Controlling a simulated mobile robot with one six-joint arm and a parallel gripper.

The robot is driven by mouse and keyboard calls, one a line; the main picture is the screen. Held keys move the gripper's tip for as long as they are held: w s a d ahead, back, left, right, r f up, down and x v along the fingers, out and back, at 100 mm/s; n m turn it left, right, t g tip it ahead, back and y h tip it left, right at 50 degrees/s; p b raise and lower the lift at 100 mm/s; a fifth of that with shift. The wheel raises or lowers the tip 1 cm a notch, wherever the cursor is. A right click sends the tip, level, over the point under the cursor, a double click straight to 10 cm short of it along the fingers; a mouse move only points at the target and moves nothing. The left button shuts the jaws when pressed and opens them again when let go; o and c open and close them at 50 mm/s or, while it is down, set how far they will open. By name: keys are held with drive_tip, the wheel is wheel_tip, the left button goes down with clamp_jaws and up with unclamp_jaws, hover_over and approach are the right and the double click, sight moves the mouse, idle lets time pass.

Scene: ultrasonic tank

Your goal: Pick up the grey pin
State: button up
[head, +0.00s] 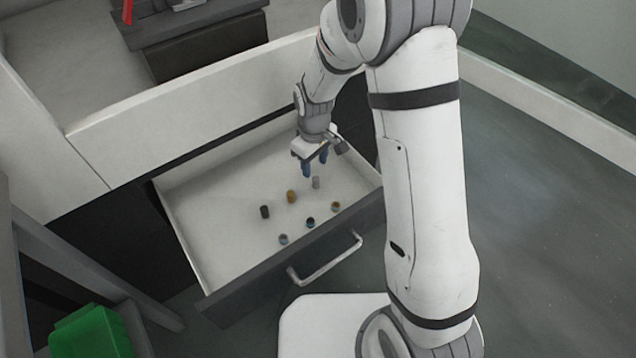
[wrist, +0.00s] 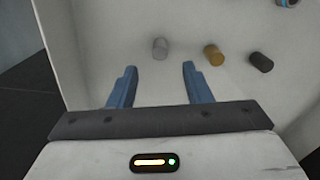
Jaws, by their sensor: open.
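The grey pin (head: 316,182) is a small light grey cylinder in the open drawer (head: 215,225), just below my gripper's fingertips in the head view. In the wrist view the grey pin (wrist: 160,48) lies ahead of and between the two blue fingers, apart from both. My gripper (head: 315,170) is open and empty, pointing down into the drawer. The fingers also show in the wrist view (wrist: 158,70), spread apart.
A brass-coloured pin (head: 292,196) and a dark pin (head: 265,212) stand to the left of the grey pin. Small ring-like pieces (head: 310,222) sit nearer the drawer's front, which bears a handle (head: 325,262). Drawer walls surround the gripper. A green bin (head: 92,332) is at lower left.

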sight(315, 178)
wheel_tip(315, 178, down, 7)
drive_tip(key=b, duration=0.3)
drive_tip(key=shift+s+d, duration=0.1)
drive_tip(key=shift+r, duration=0.15)
drive_tip(key=shift+c, duration=0.6)
clamp_jaws()
